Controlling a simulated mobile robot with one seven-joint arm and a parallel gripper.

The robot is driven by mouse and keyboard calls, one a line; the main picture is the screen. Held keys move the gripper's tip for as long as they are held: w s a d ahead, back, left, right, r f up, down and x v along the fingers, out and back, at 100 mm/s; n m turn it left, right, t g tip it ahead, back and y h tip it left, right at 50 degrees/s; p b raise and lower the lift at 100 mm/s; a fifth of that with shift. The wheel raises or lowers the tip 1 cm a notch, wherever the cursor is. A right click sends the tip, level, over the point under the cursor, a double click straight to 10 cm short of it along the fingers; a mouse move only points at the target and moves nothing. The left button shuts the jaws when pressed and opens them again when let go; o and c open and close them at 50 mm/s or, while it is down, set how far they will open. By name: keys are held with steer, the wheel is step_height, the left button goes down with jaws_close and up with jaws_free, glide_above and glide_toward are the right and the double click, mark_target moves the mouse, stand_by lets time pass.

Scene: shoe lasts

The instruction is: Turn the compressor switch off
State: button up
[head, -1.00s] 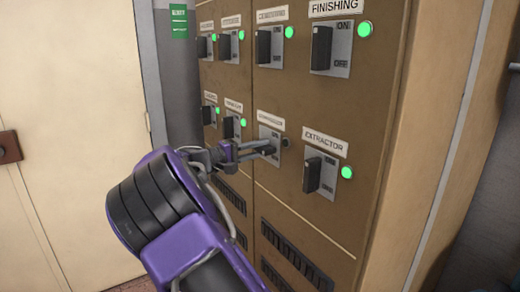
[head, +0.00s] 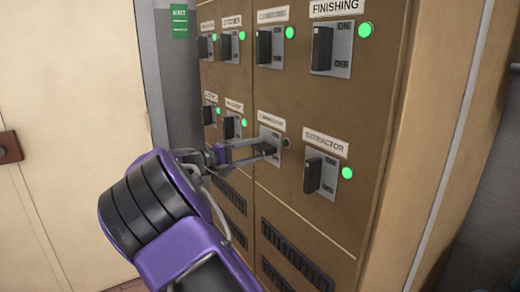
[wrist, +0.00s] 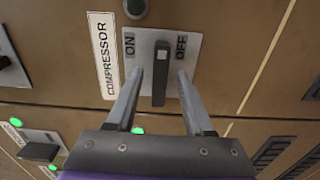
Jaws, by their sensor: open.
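The compressor switch is a black lever (wrist: 161,75) on a grey plate (wrist: 193,50) marked ON at left and OFF at right in the wrist view. The lever sticks out towards the camera near the plate's middle; I cannot tell which way it is set. Its round lamp (wrist: 135,8) is dark, and the lamp also looks dark in the head view (head: 286,142). My gripper (wrist: 160,76) is open, with one finger on each side of the lever and a gap showing at both sides. In the head view my gripper (head: 270,149) partly hides the switch.
The brown cabinet (head: 340,215) carries several other switches with lit green lamps. The extractor switch (head: 320,175) is close at lower right, the finishing switch (head: 330,50) above it. Vent slots (head: 295,258) lie below. A pale door (head: 70,80) stands at left.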

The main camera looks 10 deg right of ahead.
steer(key=p+v, duration=0.1)
steer(key=v, duration=1.4)
steer(key=shift+a, duration=0.25)
steer(key=shift+s, duration=0.15)
